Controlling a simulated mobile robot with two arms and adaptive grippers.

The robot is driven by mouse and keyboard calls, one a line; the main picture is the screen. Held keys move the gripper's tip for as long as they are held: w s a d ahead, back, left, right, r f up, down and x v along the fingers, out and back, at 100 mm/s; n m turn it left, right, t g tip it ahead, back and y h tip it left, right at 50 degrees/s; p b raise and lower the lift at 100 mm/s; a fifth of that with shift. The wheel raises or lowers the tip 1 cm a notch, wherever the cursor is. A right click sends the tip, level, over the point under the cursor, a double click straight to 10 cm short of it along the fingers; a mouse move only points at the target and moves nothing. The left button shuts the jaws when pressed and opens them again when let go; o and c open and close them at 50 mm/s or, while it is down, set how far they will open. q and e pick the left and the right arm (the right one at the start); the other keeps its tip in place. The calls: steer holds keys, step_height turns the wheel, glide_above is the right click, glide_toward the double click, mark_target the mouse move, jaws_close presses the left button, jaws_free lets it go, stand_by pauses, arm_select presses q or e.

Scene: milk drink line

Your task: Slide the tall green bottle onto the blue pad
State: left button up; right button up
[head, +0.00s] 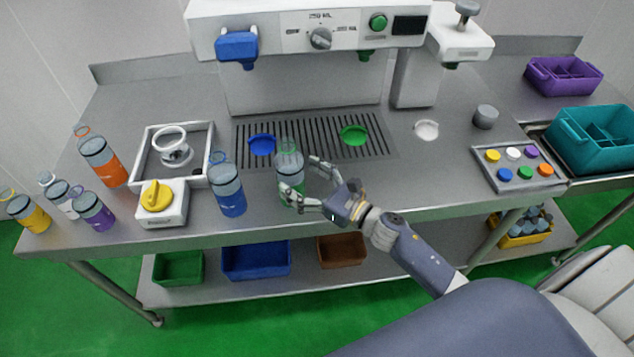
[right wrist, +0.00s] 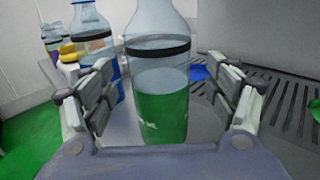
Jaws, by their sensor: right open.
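The tall green bottle (head: 289,168) stands upright on the steel counter, just in front of the drip grate. The blue pad (head: 262,145) is a round disc on the grate, behind and to the left of the bottle. My right gripper (head: 303,178) is open, with its fingers on either side of the bottle. In the right wrist view the bottle (right wrist: 160,100) stands between the open fingers, with gaps visible on both sides. A bit of the blue pad (right wrist: 199,73) shows to the right of the bottle there. My left gripper is not in view.
A blue bottle (head: 228,190) stands to the left of the green one, beside a yellow-knobbed box (head: 162,203). A green pad (head: 354,135) lies on the grate (head: 312,143) to the right. The machine (head: 310,30) overhangs the back.

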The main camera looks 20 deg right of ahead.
steer(key=shift+p+x, duration=0.4)
steer(key=shift+x, duration=1.65)
steer(key=c, duration=1.1)
